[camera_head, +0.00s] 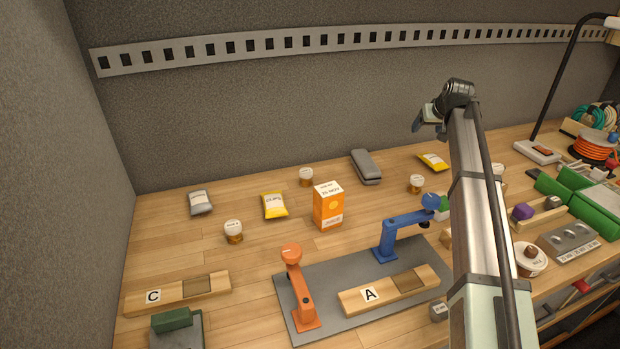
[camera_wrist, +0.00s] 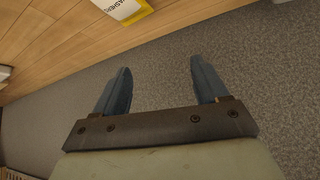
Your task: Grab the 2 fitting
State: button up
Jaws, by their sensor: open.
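I cannot make out any piece marked 2 in either view, so I cannot tell which thing is the 2 fitting. Small candidate pieces on the right include a purple piece (camera_head: 522,211), a grey block (camera_head: 552,202) and another grey block (camera_head: 438,310) by the mat. My gripper (camera_wrist: 160,65) is open and empty in the wrist view, its two blue-grey fingers apart over a plain grey surface. In the head view my arm rises on the right, its end high above the bench. A yellow-edged packet labelled as washers (camera_wrist: 124,8) shows at the wrist view's top.
A grey mat (camera_head: 322,338) carries an orange clamp (camera_head: 296,285), a blue clamp (camera_head: 390,235) and wooden block A (camera_head: 357,303). Wooden block C (camera_head: 175,294) lies left. An orange carton (camera_head: 327,208), jars and packets stand behind.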

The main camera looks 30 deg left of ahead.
jog(key=s+a+n+g, duration=0.2)
jog(key=s+a+n, duration=0.1)
jog(key=s+a, duration=0.4)
jog(key=s+a+n+g, duration=0.2)
jog(key=s+a+n, duration=0.25)
jog(key=a, duration=0.45)
jog(key=n+g+h, duration=0.2)
jog(key=n+g, duration=0.1)
jog(key=n, duration=0.3)
send_near(306, 171)
jog(key=shift+m, duration=0.25)
notch_tip(306, 171, down, 6)
jog(key=shift+s, duration=0.1)
jog(key=shift+a+f, duration=0.25)
jog(key=shift+f, duration=0.6)
jog(key=shift+a+f, duration=0.25)
jog(key=shift+f, duration=0.65)
jog(key=shift+a+f, duration=0.25)
jog(key=shift+f, duration=0.6)
jog(key=c, duration=1.2)
jog(key=shift+r, duration=0.15)
